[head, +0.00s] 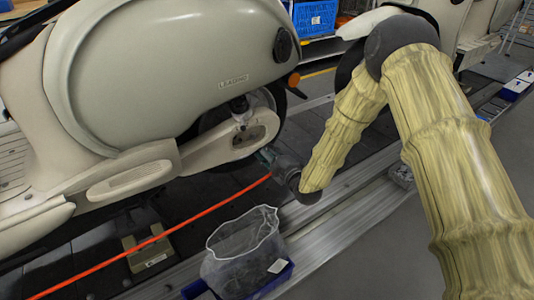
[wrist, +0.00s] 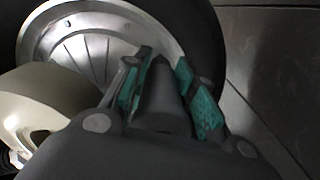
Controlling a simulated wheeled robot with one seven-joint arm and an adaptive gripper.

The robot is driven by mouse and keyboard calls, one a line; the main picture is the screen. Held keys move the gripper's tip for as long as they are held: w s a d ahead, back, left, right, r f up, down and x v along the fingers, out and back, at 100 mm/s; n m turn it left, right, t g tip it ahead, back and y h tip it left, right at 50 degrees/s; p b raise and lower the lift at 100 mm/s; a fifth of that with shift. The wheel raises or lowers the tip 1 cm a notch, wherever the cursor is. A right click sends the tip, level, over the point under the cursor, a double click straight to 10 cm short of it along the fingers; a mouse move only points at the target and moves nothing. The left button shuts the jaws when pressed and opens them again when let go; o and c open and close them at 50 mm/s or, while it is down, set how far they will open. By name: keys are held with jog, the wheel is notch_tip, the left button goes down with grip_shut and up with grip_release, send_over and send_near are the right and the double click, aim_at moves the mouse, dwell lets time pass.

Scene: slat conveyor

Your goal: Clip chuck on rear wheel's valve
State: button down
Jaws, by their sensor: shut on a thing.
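The rear wheel shows in the wrist view as a silver rim and hub (wrist: 88,45) with a black tyre (wrist: 200,25). In the head view the wheel (head: 270,103) is mostly hidden behind the scooter's body and cream swingarm cover. My gripper (head: 268,156) is low beside the wheel's lower right side. In the wrist view its teal-padded fingers (wrist: 166,62) are shut on a dark grey tapered chuck (wrist: 163,95), which points toward the rim and tyre. The orange-red hose (head: 190,212) runs from the lower left to my gripper. I cannot make out the valve.
The cream scooter (head: 170,70) stands over the dark slat conveyor (head: 90,250). A mesh-like bag (head: 243,245) in a blue bin stands in front, by the metal rail (head: 335,225). A blue crate (head: 315,18) is at the back. Grey floor is clear at the right.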

jog(key=shift+w+a, duration=0.3)
jog(key=shift+w, duration=0.15)
dwell(0.5)
jog(key=c, duration=1.1)
grip_release()
